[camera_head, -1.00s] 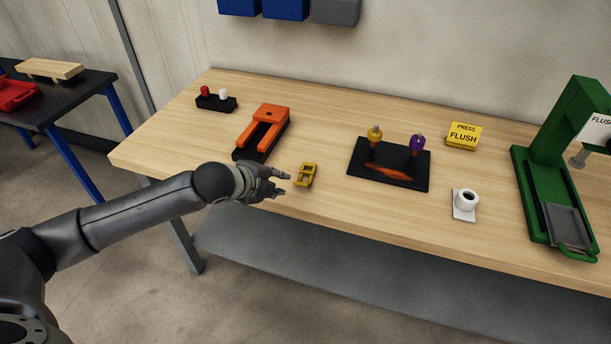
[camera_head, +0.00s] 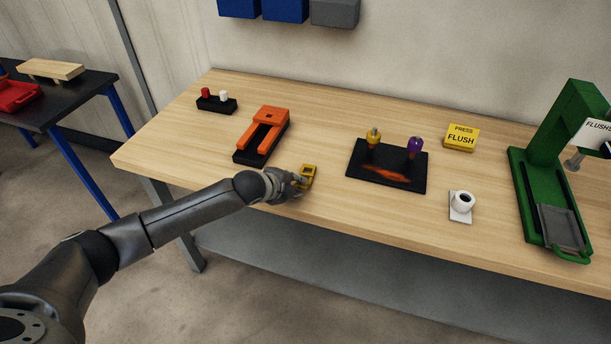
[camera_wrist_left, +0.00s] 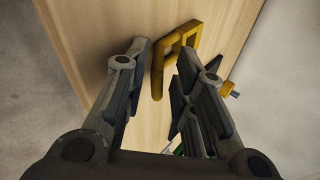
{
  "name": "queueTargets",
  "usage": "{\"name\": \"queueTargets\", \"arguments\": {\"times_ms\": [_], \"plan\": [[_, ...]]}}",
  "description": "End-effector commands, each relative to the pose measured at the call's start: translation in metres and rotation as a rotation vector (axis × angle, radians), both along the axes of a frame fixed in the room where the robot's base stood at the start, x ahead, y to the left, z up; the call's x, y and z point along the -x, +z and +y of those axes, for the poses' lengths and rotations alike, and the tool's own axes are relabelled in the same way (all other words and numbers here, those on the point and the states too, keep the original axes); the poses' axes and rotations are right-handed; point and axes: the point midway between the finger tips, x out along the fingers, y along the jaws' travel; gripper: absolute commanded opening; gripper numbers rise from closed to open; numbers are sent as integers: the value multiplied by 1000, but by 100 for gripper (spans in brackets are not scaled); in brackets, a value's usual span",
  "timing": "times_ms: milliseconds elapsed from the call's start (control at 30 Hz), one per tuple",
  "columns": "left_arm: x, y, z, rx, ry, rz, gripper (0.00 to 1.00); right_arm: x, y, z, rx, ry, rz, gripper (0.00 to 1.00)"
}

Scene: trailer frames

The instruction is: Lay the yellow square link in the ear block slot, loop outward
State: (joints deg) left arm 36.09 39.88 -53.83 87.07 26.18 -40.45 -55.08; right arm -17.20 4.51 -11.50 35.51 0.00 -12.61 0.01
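The yellow square link (camera_head: 309,171) lies on the wooden table near its front edge. It also shows in the left wrist view (camera_wrist_left: 158,78), as a frame with a smaller loop. My left gripper (camera_head: 296,183) is at the link's near left side, its fingers partly covering it. In the wrist view the gripper (camera_wrist_left: 165,52) is open, with the link between and just beyond the fingertips; contact cannot be told. An orange forked block (camera_head: 269,116) on a black base stands behind and left, with an open slot between its arms. My right gripper is not in view.
A black pad (camera_head: 409,182) with yellow-topped and purple-topped pieces lies right of the link. A black holder (camera_head: 216,104) stands at the back left.

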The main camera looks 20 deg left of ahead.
Motion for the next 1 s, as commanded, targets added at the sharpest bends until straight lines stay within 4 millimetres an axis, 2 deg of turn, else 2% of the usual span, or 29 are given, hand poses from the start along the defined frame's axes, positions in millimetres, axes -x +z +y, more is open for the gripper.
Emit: {"name": "queueTargets", "arguments": {"times_ms": [367,500,567,1000], "plan": [[-5,-5,-1,-1,-1,1,24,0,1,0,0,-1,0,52],[-4,-5,-1,-1,-1,1,6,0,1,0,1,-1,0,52],[-4,-5,-1,-2,0,1,0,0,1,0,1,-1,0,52],[-4,-4,-1,-2,0,2,0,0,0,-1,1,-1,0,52]]}}
